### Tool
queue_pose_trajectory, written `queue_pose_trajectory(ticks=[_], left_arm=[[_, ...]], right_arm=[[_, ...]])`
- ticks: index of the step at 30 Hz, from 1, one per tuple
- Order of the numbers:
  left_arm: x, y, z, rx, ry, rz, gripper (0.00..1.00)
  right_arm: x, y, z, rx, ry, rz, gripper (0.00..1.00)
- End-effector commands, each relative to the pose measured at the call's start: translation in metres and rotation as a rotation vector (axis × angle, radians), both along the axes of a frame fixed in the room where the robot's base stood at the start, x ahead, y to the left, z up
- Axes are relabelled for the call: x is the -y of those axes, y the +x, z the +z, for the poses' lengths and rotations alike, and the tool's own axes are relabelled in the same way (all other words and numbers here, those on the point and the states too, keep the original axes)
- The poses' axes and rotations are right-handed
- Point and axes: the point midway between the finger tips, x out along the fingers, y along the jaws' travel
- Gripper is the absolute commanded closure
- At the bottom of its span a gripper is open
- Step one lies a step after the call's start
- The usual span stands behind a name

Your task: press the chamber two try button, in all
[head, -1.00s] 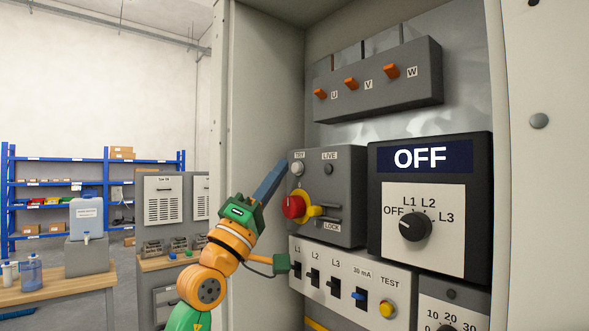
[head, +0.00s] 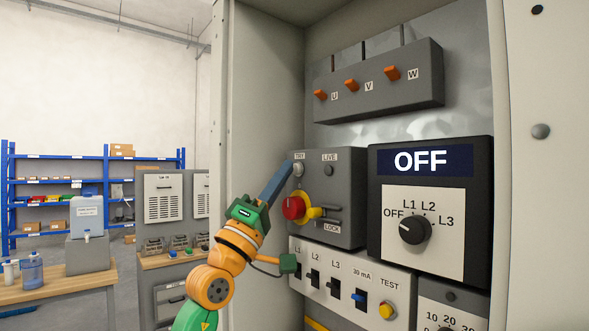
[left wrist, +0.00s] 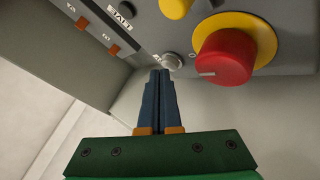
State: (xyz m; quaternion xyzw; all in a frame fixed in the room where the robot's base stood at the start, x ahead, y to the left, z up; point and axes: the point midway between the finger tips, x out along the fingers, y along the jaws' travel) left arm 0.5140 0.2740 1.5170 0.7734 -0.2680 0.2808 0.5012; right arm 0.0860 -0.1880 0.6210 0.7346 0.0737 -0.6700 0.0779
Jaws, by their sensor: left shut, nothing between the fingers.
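The try button (head: 298,170) is a small pale round knob under the TRY label on the grey switch box (head: 345,180) inside the open cabinet. My left gripper (head: 290,166) is shut and empty, with its blue fingertips at the button. In the left wrist view the button (left wrist: 172,61) sits just beyond the shut fingertips (left wrist: 160,72). I cannot tell whether they touch or whether the button is pushed in. My right gripper is not in view.
A red rotary knob on a yellow plate (head: 293,207) is just below the button. The LIVE lamp (head: 328,170) is dark. A meter display (head: 417,157) reads OFF, and a breaker row (head: 335,283) lies below. The cabinet's side wall (head: 265,110) stands left of the box.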

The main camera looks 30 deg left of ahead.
Motion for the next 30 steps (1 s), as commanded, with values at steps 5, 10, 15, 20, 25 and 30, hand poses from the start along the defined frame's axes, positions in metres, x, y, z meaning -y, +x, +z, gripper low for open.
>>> queue_pose_trajectory(ticks=[5, 10, 15, 20, 25, 30], left_arm=[[0.001, 0.0021, 0.0005, 0.0, 0.001, -0.001, 1.0], [0.0021, 0.0042, 0.0003, -0.002, 0.001, -0.001, 1.0], [0.0025, 0.006, 0.0004, 0.0, 0.001, 0.0, 1.0], [0.0031, 0.0079, 0.0003, -0.001, 0.001, 0.0, 1.0], [0.0038, 0.0091, -0.0003, -0.001, 0.001, 0.0, 1.0], [0.0038, 0.009, -0.0003, -0.001, 0.001, 0.0, 1.0]], right_arm=[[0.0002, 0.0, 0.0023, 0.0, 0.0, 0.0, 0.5], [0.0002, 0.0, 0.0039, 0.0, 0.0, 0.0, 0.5], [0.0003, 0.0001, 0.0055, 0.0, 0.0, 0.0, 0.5], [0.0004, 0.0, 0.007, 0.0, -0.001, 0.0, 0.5], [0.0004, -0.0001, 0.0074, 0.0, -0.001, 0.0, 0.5], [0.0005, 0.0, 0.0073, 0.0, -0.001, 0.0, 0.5]])
